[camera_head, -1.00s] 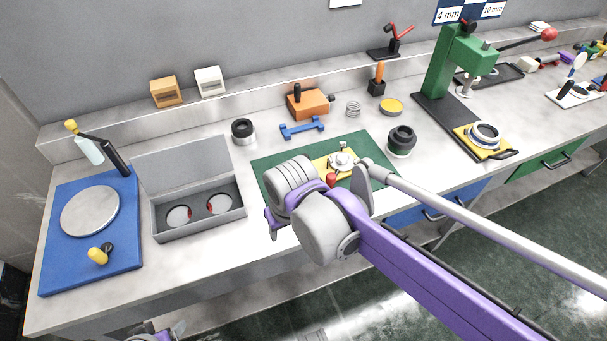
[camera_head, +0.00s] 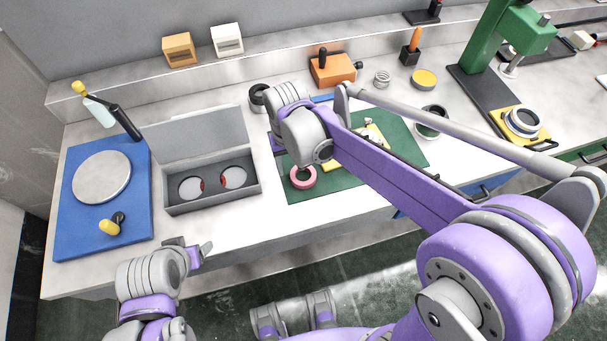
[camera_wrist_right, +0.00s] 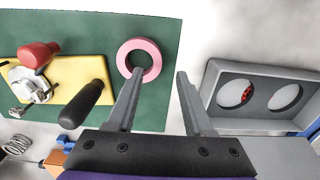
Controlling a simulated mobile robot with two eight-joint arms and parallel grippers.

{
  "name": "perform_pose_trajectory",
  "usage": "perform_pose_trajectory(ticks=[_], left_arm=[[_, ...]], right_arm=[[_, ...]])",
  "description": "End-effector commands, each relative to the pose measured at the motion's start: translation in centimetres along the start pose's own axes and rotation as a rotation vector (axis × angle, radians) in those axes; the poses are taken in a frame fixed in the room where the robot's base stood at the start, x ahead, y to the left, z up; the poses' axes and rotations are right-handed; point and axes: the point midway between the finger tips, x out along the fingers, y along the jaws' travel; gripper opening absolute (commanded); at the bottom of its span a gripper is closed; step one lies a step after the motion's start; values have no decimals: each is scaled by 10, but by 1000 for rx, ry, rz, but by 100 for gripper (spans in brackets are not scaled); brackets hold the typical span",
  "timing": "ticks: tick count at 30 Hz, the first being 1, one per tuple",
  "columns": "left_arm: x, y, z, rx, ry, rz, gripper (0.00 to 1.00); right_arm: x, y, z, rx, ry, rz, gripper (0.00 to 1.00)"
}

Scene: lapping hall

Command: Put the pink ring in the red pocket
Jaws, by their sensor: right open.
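The pink ring (camera_head: 303,186) lies flat on the green mat (camera_head: 335,199), near its front left corner. The right wrist view also shows the ring (camera_wrist_right: 139,43), just beyond my left-hand finger. My right gripper (camera_wrist_right: 161,75) is open and empty, with the ring not between its fingers. In the head view, my right gripper (camera_head: 280,150) is beside the ring, its fingers partly hidden. The grey case (camera_head: 213,205) stands open left of the mat. Its two round pockets look pale with red slivers; I cannot tell which is red. My left gripper (camera_head: 192,248) is low in front of the bench, its jaws unclear.
A blue board (camera_head: 78,232) with a round grey plate stands left of the case. A black ring (camera_head: 256,98) is behind the mat. Bare bench lies between case and mat.

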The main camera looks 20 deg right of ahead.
Motion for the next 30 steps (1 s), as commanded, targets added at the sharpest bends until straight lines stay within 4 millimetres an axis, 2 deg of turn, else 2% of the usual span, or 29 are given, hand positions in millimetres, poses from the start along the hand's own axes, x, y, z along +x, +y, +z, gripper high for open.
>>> perform_pose_trajectory(ticks=[6, 9, 17, 18, 26, 27, 30], left_arm=[[2, 0, 1, 0, -1, 0, 71], [2, 0, 2, 0, -1, 0, 71], [2, 0, 2, 0, -1, 0, 71], [2, 0, 2, 0, -1, 0, 71], [2, 0, 2, 0, -1, 0, 71], [2, 0, 2, 0, -1, 0, 71], [2, 0, 2, 0, -1, 0, 71]], right_arm=[[33, 4, -1, 1, 0, 0, 52], [44, 4, -1, 0, 0, 0, 52], [47, 4, -1, 0, 0, 0, 52], [47, 4, -1, 0, 0, 0, 50], [47, 4, -1, 0, 0, 0, 3], [47, 4, -1, 0, 0, 0, 0], [47, 4, -1, 0, 0, 0, 0]])
